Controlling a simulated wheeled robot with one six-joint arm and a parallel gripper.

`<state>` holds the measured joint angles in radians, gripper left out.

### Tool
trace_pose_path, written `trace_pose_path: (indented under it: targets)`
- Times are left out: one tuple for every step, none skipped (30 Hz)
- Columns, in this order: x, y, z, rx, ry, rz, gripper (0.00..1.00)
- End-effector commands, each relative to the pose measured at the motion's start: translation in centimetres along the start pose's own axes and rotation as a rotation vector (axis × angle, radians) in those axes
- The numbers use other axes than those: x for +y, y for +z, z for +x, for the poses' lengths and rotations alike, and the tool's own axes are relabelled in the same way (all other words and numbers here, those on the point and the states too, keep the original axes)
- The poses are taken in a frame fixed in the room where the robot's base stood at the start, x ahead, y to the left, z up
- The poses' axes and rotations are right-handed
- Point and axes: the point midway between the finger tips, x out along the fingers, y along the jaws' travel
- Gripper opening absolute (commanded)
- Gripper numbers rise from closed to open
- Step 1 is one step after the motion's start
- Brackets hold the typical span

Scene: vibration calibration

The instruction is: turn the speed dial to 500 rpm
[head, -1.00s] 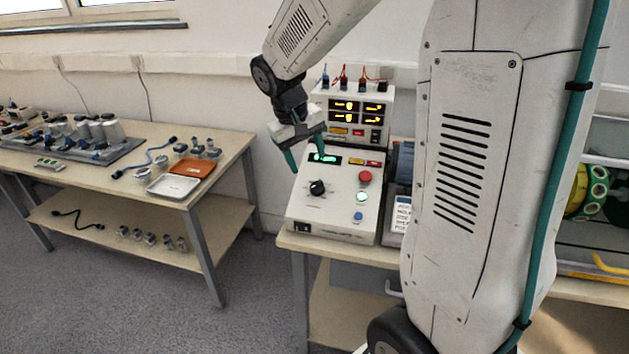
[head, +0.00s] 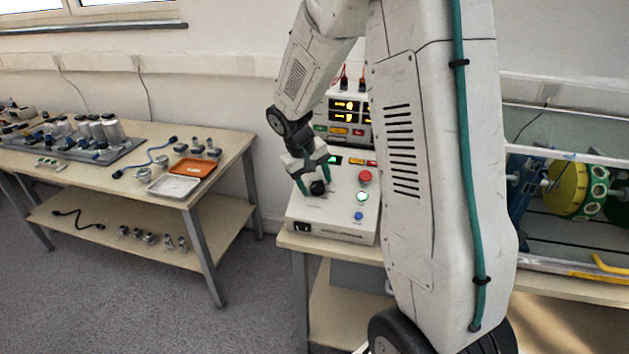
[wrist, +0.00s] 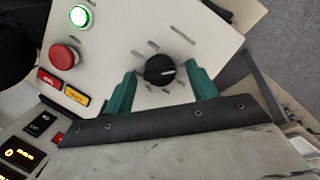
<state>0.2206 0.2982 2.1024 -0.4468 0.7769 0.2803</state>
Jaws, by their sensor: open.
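The speed dial is a black round knob (head: 317,188) with a white pointer line, on the sloped face of a light control box (head: 335,230). In the wrist view the knob (wrist: 159,69) lies between the two green fingertips of my gripper (wrist: 160,88), with a gap on each side. My gripper (head: 318,184) is open and reaches down over the dial in the head view. The scale marks around the knob are too small to read. The green display (head: 335,160) is partly hidden by my gripper.
The box also has a red mushroom button (head: 365,177), a lit green button (head: 362,197) and a blue button (head: 358,216). A supply unit with yellow readouts (head: 345,117) stands behind. A table (head: 232,150) with parts stands left.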

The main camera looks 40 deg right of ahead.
Motion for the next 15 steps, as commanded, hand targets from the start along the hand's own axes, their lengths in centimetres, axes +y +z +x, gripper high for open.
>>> trace_pose_path:
  targets:
    - [0.0, 0.01, 0.01, 0.0, 0.0, 0.0, 0.58]
    - [0.0, 0.0, 0.0, 0.0, 0.0, 0.0, 0.58]
    - [0.0, 0.01, 0.0, 0.0, 0.0, 0.0, 0.58]
    - [0.0, 0.01, -0.01, 0.0, 0.0, 0.0, 0.58]
    - [-0.01, 0.01, -0.01, 0.0, 0.0, 0.0, 0.55]
    - [-0.01, 0.01, -0.01, 0.0, 0.0, 0.0, 0.44]
    - [-0.01, 0.01, -0.01, 0.0, 0.0, 0.0, 0.35]
    - [-0.01, 0.01, -0.02, 0.0, 0.0, 0.0, 0.27]
    - [-0.01, 0.01, -0.02, 0.0, 0.0, 0.0, 0.16]
    - [-0.01, 0.01, -0.02, 0.0, 0.0, 0.0, 0.13]
    - [-0.01, 0.01, -0.02, 0.0, 0.0, 0.0, 0.13]
    - [-0.02, 0.01, -0.03, 0.0, 0.0, 0.0, 0.13]
    - [-0.01, 0.01, -0.03, 0.0, 0.0, 0.0, 0.13]
    - [-0.01, 0.01, -0.03, 0.0, 0.0, 0.001, 0.14]
    - [-0.01, 0.01, -0.03, 0.0, -0.001, 0.003, 0.14]
